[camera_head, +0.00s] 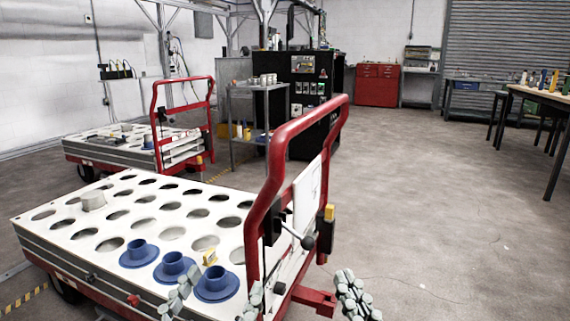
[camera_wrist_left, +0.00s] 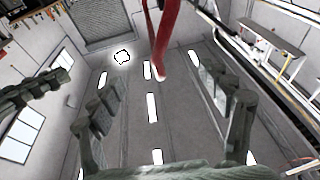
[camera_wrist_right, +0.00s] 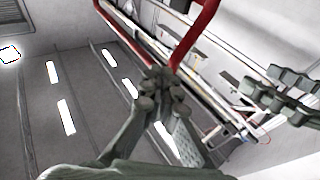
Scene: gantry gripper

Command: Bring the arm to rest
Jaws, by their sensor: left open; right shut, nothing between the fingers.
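My left gripper (camera_head: 214,298) is at the bottom edge of the head view, in front of the near cart. Its two grey fingers are spread wide, with nothing between them. In the left wrist view the left gripper (camera_wrist_left: 160,85) also shows apart and empty, pointing up toward the ceiling. My right gripper (camera_head: 355,293) is at the bottom, right of the cart's red handle. Its fingers are together. In the right wrist view the right gripper's fingertips (camera_wrist_right: 162,92) meet with nothing held. Most of both arms is out of view.
The near cart (camera_head: 68,243) has a white top with round holes, several blue flanged parts (camera_head: 172,268) and a red handle (camera_head: 283,150) close to both grippers. Another cart (camera_head: 90,150) stands behind. Open floor (camera_head: 440,200) lies to the right.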

